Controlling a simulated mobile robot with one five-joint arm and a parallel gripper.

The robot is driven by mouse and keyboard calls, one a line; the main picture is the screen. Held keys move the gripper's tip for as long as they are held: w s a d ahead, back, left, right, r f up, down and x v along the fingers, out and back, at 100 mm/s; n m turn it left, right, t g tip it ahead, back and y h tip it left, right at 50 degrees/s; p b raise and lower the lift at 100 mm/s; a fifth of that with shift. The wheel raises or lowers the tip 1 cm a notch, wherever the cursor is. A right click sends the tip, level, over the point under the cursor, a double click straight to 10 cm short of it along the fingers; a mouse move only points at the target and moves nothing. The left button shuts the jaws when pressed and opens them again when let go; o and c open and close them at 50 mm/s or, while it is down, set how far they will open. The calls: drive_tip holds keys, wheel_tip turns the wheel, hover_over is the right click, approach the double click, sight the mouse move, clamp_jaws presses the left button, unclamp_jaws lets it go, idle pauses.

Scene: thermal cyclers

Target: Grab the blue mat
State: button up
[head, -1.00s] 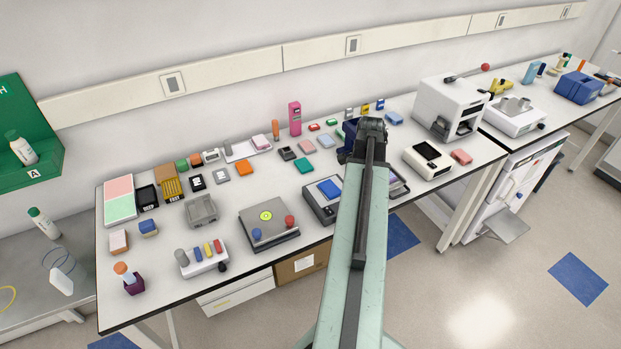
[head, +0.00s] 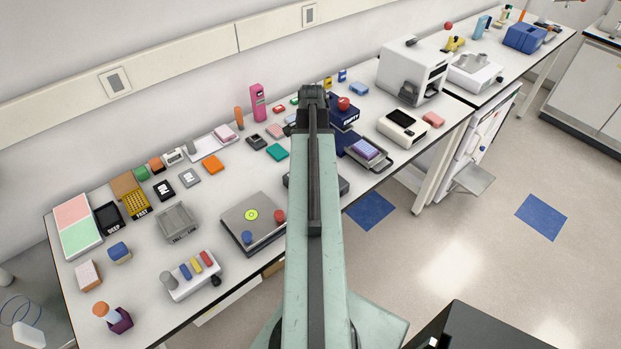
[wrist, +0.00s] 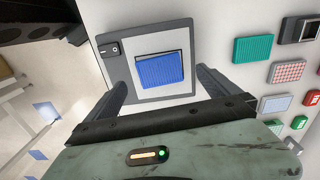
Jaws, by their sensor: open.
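The blue mat (wrist: 160,70) is a ribbed blue square lying in a recess on top of a grey-and-white device (wrist: 179,27) in the wrist view. My gripper (wrist: 162,78) is open, with one finger on each side of the mat and clear gaps to it. Nothing is between the fingers' inner faces except the view of the mat below; the height above it is hard to tell. In the head view my arm hides the mat, and only edges of its device (head: 343,186) show.
A scale-like device (head: 237,216) stands left of my arm. A dark blue box marked EMPTY (head: 347,108) and a tray with a purple block (head: 366,148) stand right. Small coloured blocks, including a green one (wrist: 253,49), lie close by.

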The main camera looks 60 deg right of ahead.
drive_tip(key=f+b, duration=0.5)
drive_tip(key=shift+s+d+f, duration=0.1)
drive_tip(key=shift+d+f, duration=0.1)
drive_tip(key=shift+d, duration=0.05)
drive_tip(key=shift+r, duration=0.2)
drive_tip(key=shift+c, duration=0.3)
drive_tip(key=c, duration=1.4)
drive_tip(key=shift+r, duration=0.1)
